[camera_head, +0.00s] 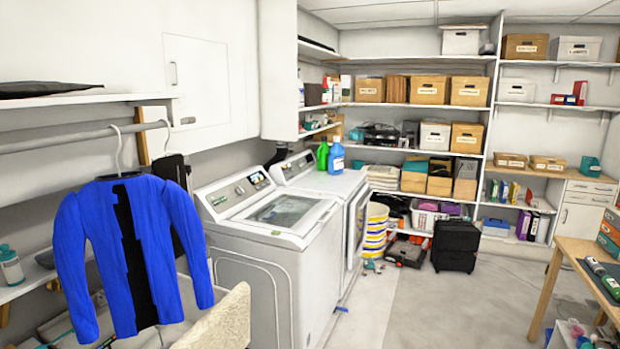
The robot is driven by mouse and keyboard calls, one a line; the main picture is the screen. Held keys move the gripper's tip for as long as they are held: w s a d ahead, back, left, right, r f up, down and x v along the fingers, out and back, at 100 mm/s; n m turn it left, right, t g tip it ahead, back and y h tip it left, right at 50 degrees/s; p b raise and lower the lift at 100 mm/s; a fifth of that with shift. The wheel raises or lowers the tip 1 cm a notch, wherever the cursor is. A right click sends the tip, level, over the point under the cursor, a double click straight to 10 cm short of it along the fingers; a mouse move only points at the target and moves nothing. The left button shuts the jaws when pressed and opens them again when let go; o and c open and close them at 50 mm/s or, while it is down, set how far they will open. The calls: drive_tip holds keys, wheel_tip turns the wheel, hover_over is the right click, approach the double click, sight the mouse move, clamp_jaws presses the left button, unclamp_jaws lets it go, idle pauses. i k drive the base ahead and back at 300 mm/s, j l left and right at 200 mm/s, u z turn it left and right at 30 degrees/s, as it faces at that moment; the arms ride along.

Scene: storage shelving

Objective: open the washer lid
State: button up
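A white top-loading washer (270,262) stands left of the middle, against the left wall. Its lid (285,212), with a dark glass window, lies flat and shut on top. A control panel (238,193) with a small screen rises along its back edge. My gripper is not in view, so its opening and anything in it cannot be seen.
A second machine (330,181) stands beside the washer with a blue bottle (336,156) and a green bottle (322,154) on top. A blue jacket (130,240) hangs at the left front. The floor (420,310) right of the washer is mostly clear; a wooden table (575,262) stands far right.

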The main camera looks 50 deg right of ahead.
sight(304, 226)
drive_tip(key=z, duration=1.2)
drive_tip(key=i+l, duration=0.3)
drive_tip(key=i, duration=0.25)
drive_tip(key=i+l+u, duration=0.15)
drive_tip(key=i, duration=0.4)
drive_tip(key=i+l, duration=0.45)
drive_tip(key=i+l+u, duration=0.1)
drive_tip(key=i+l, duration=0.25)
drive_tip(key=i, duration=0.2)
